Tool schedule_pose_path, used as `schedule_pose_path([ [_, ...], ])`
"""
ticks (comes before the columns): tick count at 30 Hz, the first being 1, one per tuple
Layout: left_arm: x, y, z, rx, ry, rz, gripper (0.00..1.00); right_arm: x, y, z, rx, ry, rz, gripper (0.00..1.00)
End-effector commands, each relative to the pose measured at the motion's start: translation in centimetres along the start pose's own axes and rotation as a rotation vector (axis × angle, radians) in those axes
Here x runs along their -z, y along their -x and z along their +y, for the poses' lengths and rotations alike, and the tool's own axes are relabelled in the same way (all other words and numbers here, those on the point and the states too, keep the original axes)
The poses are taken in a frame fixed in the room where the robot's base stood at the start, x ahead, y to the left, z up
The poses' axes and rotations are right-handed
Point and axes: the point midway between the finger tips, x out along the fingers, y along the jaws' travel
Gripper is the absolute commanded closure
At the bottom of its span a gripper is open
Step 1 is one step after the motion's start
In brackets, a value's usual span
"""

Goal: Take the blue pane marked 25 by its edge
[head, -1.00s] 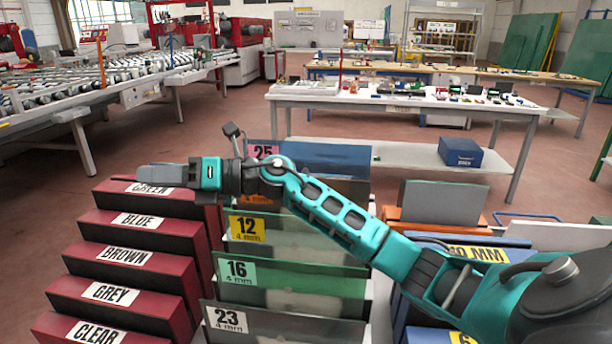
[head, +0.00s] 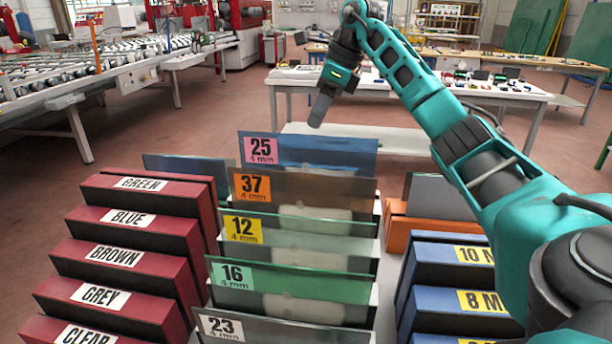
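The blue pane marked 25 (head: 325,152) stands upright at the back of the middle rack, behind a brown pane marked 37 (head: 310,187). A pink label with 25 and 4 mm is at its upper left corner. Its lower part is hidden by the brown pane. My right gripper (head: 320,112) hangs above and behind the blue pane's top edge in the picture, its fingers pointing down. It looks apart from the pane. Its fingers overlap in this view, so I cannot tell their opening. My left gripper is not in view.
Panes marked 12 (head: 300,228), 16 (head: 300,283) and 23 (head: 290,328) stand in front. Red stepped blocks (head: 150,232) are on the left, blue blocks (head: 430,262) on the right. A white table (head: 420,95) stands behind. Open floor lies left of it.

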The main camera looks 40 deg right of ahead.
Motion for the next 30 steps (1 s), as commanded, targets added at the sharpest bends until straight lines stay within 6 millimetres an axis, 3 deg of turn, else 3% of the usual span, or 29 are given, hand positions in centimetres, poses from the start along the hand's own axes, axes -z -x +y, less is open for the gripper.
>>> schedule_pose_path([
  [3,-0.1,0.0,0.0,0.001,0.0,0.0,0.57,0.0,-2.2,0.1,-0.004,0.001,0.0,0.66],
  [11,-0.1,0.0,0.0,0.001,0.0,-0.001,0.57,0.0,-4.2,0.1,-0.002,0.001,-0.001,0.66],
  [19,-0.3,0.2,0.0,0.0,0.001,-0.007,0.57,0.0,-8.1,0.2,-0.003,0.001,-0.003,0.66],
  [30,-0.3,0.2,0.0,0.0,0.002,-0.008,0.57,0.1,-8.8,0.2,0.0,0.001,-0.004,0.69],
])
